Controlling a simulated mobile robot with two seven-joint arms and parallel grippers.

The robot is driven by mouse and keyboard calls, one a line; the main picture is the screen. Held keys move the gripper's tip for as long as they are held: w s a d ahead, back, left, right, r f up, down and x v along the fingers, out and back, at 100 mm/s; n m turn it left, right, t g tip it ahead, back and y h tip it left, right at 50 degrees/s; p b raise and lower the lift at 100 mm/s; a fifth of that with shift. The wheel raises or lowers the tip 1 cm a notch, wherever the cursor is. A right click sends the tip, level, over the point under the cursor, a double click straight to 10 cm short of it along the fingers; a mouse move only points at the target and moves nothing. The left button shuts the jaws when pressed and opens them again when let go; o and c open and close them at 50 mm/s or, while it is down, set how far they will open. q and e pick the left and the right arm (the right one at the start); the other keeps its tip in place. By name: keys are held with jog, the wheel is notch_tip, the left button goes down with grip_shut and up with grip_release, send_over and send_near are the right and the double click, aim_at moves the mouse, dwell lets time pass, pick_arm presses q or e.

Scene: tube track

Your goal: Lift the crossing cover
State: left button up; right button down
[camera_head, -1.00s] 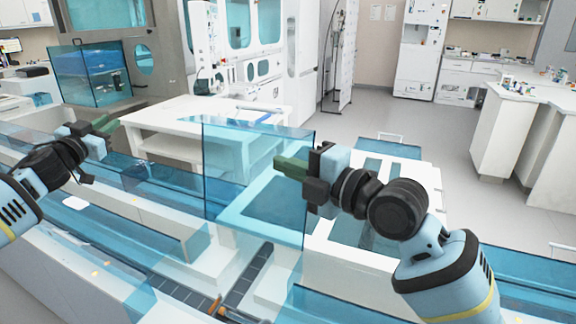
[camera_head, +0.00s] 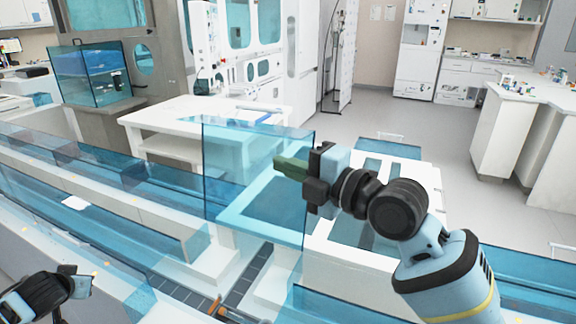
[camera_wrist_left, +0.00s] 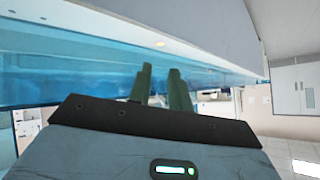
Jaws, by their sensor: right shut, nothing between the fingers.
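A clear blue panel (camera_head: 240,165), which looks like the crossing cover, stands upright in the middle of the head view. Below it a dark track (camera_head: 250,272) runs between white blocks. My right gripper (camera_head: 287,166) is shut, its green fingers level with the panel's right part; I cannot tell whether they touch it. My left wrist is at the lower left of the head view, where its fingers do not show. In the left wrist view my left gripper (camera_wrist_left: 160,85) has two green fingers apart with nothing between them, below a pale ledge.
Long blue clear covers (camera_head: 130,215) line the tracks on the left. An orange-ended object (camera_head: 215,305) lies by the track at the bottom. A white table (camera_head: 200,112) stands behind the panel. Open grey floor (camera_head: 420,130) lies at the back right.

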pick_arm(q)
jog(key=s+d+f+m+g+h, duration=0.2)
jog(key=s+d+f+m+h, duration=0.25)
jog(key=s+d+f, duration=1.7)
jog(key=s+d+r+t+h, duration=0.1)
jog(key=s+d+r+h, duration=0.1)
jog(key=s+d, duration=1.3)
jog(key=shift+s+d+r+n, duration=0.15)
jog(key=shift+s+d+n, duration=0.2)
jog(key=shift+d, duration=0.4)
pick_arm(e)
jog(key=shift+s+a+f+n, duration=0.15)
jog(key=shift+s+f, duration=0.05)
jog(key=shift+s, duration=0.25)
jog(key=shift+s+a+f+n, duration=0.15)
jog(key=shift+s, duration=0.3)
pick_arm(q)
jog(key=shift+h, duration=0.25)
